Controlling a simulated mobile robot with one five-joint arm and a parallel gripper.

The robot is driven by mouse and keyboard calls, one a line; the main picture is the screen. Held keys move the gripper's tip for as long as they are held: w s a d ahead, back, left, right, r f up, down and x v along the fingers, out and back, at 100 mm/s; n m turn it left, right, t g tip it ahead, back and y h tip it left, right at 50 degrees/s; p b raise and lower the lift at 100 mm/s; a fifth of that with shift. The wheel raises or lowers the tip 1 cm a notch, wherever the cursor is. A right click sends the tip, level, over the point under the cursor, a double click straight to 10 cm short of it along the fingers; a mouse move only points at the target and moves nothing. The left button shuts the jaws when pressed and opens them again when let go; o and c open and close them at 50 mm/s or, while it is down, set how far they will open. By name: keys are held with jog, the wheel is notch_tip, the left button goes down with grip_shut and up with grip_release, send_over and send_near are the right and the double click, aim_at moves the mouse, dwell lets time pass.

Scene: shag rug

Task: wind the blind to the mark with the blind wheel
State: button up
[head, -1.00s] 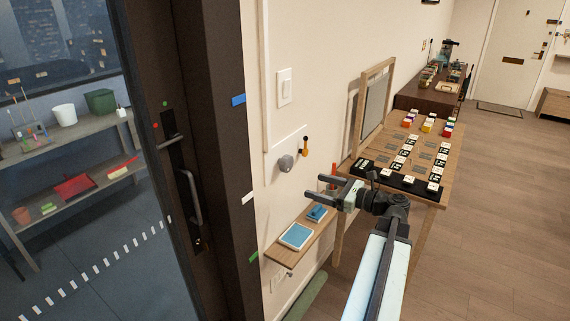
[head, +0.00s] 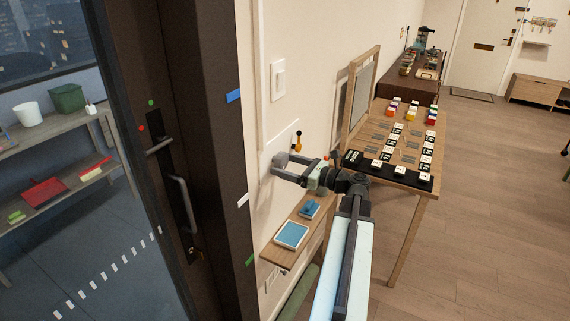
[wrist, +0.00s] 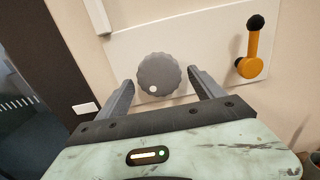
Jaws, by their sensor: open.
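The blind wheel, a grey knurled knob with a white dot at its lower left (wrist: 154,75), sits on a pale wall panel (wrist: 209,40) in the wrist view. My gripper (wrist: 160,79) is open, with one finger to the left of the wheel and one to the right. Gaps show between both fingers and the wheel, and I cannot tell whether the tips reach past its face. In the head view my gripper (head: 277,164) is at the panel and hides most of the wheel. I cannot make out the blind or its mark.
An orange lever with a black knob (wrist: 251,50) is right of the wheel. Below is a small wooden shelf (head: 270,252) with a blue-topped tray (head: 292,234). A wooden table (head: 410,150) with several small blocks stands to the right. A dark door frame (head: 205,130) is left.

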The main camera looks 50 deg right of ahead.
jog(key=shift+w+a, duration=0.1)
jog(key=shift+w, duration=0.4)
jog(key=shift+s+d+r, duration=0.2)
jog(key=shift+s+d, duration=0.15)
jog(key=shift+s, duration=0.3)
jog(key=shift+s+d, duration=0.1)
jog(key=shift+s, duration=0.05)
jog(key=c, duration=0.9)
jog(key=shift+w+a, duration=0.2)
jog(key=c, duration=0.4)
jog(key=shift+w, duration=0.1)
jog(key=shift+c, duration=0.4)
